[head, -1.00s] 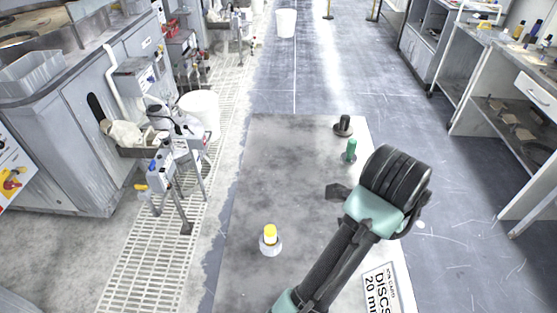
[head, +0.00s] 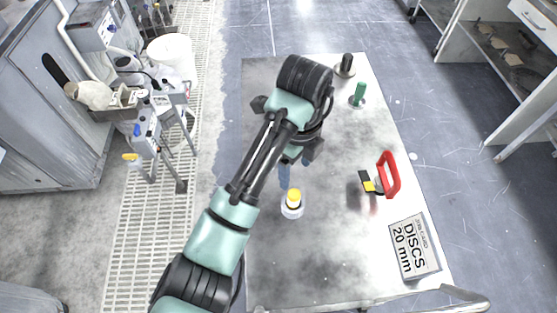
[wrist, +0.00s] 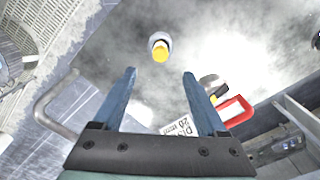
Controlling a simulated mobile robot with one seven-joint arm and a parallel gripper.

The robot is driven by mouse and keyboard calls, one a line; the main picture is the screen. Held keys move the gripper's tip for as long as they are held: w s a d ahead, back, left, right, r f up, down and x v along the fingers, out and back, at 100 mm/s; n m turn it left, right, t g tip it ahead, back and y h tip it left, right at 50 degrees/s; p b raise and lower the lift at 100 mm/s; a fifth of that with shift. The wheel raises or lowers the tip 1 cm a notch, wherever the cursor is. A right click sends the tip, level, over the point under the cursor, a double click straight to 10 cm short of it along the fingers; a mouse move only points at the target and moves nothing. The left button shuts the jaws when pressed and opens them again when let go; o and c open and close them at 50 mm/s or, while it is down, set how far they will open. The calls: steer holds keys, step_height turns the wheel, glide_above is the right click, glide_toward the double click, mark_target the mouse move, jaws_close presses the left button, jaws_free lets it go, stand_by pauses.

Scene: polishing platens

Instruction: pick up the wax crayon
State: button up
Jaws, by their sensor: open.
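A short yellow stick (head: 294,194) stands upright in a pale round base on the worktop. I take it to be the wax crayon, but its kind is not certain. My gripper (head: 296,168) is above the worktop, just behind the stick in the head view, with blue fingers pointing down. In the wrist view the yellow stick (wrist: 161,52) shows just beyond the fingertips, lined up with the gap between them. The gripper (wrist: 159,73) is open and empty, apart from the stick.
A green peg (head: 359,93) and a black peg (head: 346,64) stand at the far right of the worktop (head: 330,255). A red handle (head: 391,174) is beside a black and yellow piece (head: 368,182). A box marked DISCS (head: 414,247) lies at the near right.

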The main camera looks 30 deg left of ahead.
steer(key=b, duration=0.3)
glide_above(294, 194)
steer(key=f, duration=0.5)
steer(key=shift+d+f, duration=0.1)
steer(key=shift+d, duration=0.1)
steer(key=shift+a+f+p, duration=0.2)
steer(key=shift+f+p, duration=0.35)
steer(key=shift+f, duration=3.15)
steer(key=shift+w, duration=0.1)
jaws_close()
